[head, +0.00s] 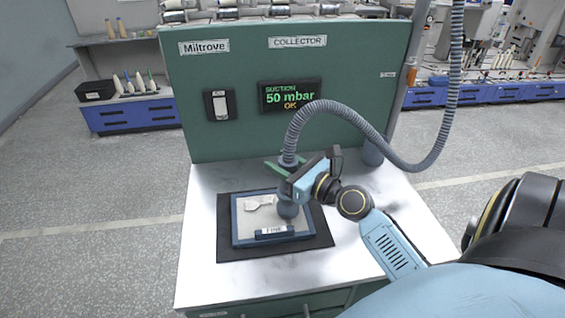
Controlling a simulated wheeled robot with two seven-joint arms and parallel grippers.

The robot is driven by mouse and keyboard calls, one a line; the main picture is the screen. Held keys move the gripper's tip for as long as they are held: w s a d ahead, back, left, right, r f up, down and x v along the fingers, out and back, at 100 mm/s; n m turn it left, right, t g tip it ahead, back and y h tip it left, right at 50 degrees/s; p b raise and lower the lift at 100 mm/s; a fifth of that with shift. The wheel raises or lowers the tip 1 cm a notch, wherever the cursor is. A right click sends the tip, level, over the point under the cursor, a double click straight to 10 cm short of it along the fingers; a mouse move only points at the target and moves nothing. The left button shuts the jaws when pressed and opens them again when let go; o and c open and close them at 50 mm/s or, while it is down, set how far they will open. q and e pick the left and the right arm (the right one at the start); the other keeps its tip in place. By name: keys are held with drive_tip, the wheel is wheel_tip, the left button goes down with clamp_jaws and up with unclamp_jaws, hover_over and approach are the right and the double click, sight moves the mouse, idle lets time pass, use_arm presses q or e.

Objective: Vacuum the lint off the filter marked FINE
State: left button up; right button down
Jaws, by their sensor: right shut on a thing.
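The filter marked FINE (243,242) is a blue-framed tray with a pale grey screen, lying on a black mat (226,252) on the white worktop. A whitish patch of lint (259,203) lies on the left rear part of its screen. My right gripper (287,178) is shut on the grey vacuum nozzle (288,208) and holds it upright over the right part of the screen. Whether the nozzle tip touches the screen I cannot tell. The ribbed hose (352,117) rises from the nozzle and loops to the right. My left gripper is out of view.
A green collector cabinet (225,145) stands behind the worktop (202,285). Its display (290,96) reads suction 50 mbar OK, with a switch (219,105) to its left. A grey holder (372,153) stands at the back right. The worktop is clear left of the mat.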

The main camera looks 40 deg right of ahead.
drive_tip(key=shift+w, duration=0.1)
drive_tip(key=shift+w+d, duration=1.6)
drive_tip(key=shift+w, duration=0.2)
drive_tip(key=w+a+p, duration=0.4)
drive_tip(key=w+a, duration=0.1)
drive_tip(key=a, duration=0.4)
idle(0.6)
idle(0.8)
